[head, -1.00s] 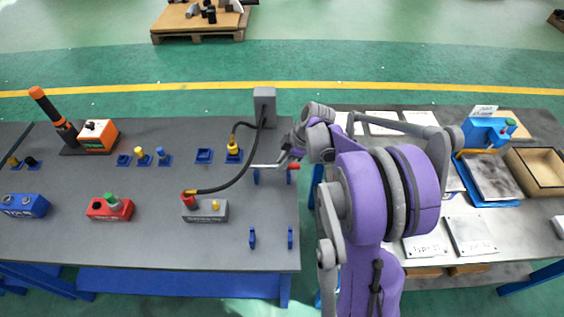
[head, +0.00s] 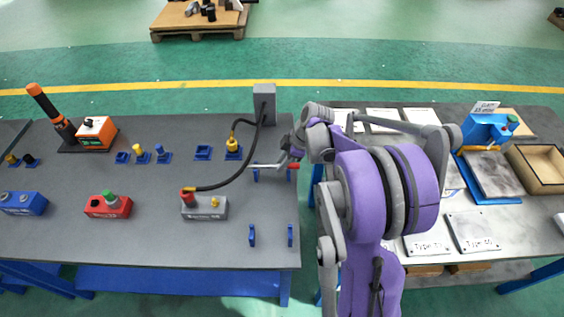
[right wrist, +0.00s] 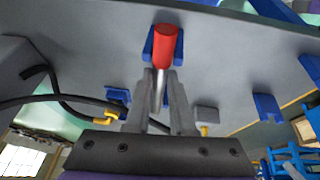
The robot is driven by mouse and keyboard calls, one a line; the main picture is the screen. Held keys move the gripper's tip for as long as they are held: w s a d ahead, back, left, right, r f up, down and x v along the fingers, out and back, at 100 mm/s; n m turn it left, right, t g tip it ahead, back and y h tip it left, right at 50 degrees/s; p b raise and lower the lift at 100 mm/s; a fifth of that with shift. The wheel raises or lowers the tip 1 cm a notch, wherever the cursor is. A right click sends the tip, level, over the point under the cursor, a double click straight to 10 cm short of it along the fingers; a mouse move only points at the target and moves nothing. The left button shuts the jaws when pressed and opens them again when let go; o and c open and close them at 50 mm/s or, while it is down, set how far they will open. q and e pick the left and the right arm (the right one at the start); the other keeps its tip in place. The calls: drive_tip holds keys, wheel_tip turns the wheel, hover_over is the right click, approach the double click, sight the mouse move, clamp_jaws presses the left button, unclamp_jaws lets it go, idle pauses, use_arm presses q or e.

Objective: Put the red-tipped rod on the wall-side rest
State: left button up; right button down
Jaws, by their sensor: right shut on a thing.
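The rod is a thin silver bar (head: 266,166) with a red tip (head: 293,166) at its right end. It lies crosswise at the far pair of blue posts, whose left post (head: 256,175) shows just under the bar. My right gripper (head: 285,160) is shut on the rod near the red tip. In the right wrist view, the fingers (right wrist: 160,95) close around the silver bar, and the red tip (right wrist: 167,45) lies in front of a blue post (right wrist: 149,48). I cannot tell whether the rod touches the posts. My left gripper is out of view.
A near pair of blue posts (head: 252,236) stands empty at the table's front. A black hose (head: 232,178) curves from a grey upright box (head: 265,98) to a grey block (head: 204,207), left of the rod. A second table with trays (head: 488,175) stands at right.

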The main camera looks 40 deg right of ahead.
drive_tip(key=shift+f, duration=0.1)
drive_tip(key=c, duration=0.7)
unclamp_jaws()
drive_tip(key=shift+p+v, duration=1.2)
drive_tip(key=shift+v, duration=1.35)
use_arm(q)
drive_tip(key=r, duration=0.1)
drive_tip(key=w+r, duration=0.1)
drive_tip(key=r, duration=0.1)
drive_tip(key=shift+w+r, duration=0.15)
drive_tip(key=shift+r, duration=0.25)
use_arm(e)
drive_tip(key=v, duration=1)
drive_tip(key=shift+r, duration=0.35)
